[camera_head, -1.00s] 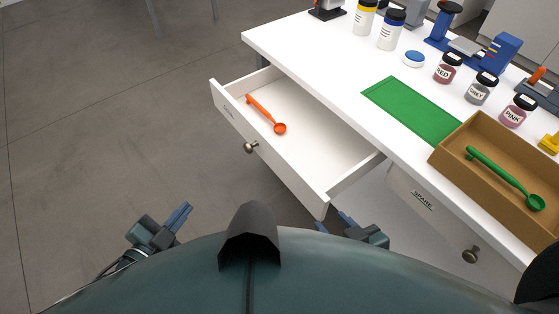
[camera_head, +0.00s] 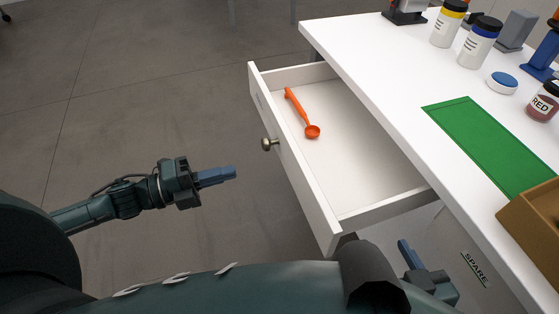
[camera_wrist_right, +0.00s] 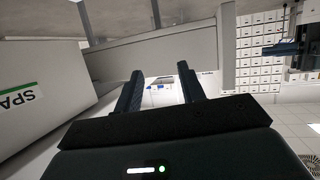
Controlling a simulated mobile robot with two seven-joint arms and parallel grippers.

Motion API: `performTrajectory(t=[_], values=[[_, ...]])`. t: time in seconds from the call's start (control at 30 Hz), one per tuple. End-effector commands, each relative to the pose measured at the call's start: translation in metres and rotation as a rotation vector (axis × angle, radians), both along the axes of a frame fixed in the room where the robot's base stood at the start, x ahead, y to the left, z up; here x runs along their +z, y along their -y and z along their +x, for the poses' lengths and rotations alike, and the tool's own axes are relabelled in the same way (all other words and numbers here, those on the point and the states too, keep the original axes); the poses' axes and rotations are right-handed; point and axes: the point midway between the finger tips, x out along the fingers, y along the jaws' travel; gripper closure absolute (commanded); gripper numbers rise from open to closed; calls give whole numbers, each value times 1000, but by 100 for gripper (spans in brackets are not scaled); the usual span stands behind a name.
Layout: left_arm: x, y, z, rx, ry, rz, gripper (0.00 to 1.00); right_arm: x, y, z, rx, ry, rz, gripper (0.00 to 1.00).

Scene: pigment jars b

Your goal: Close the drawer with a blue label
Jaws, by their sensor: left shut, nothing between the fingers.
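A white drawer (camera_head: 330,218) under the white table is pulled open. Its front has a round metal knob (camera_head: 270,144) and a label seen too edge-on to tell its colour. An orange spoon (camera_head: 302,113) lies in it. My left gripper (camera_head: 234,173) is shut and empty, in front of the drawer front, left of and below the knob and apart from it. My right gripper (camera_head: 404,246) is low beside the drawer's near corner; in the right wrist view its two fingers (camera_wrist_right: 158,80) stand apart with nothing between them.
A second drawer front with a green-edged SPARE label (camera_head: 475,269) is at right. On the table (camera_head: 385,80) are a green mat (camera_head: 490,140), a brown tray (camera_head: 530,215), jars and a blue lid (camera_head: 503,82). The floor left of the drawer is clear.

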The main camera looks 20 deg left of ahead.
Motion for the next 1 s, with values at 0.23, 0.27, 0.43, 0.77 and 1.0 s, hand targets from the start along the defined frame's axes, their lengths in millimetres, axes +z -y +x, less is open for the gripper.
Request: performTrajectory(t=[0.23,0.27,0.43,0.77,1.0], values=[[1,40,28,0,4,-4,100,-8,-2,2,13,-2,-18,60],[1,45,31,-1,6,-5,100,-9,-2,2,13,-2,-19,60],[1,70,48,0,3,-4,100,-9,-2,3,13,19,-20,60],[0,95,64,2,-2,-3,100,-7,-2,5,10,45,-15,60],[0,96,65,2,-2,-2,100,-7,-3,5,12,47,-17,60]])
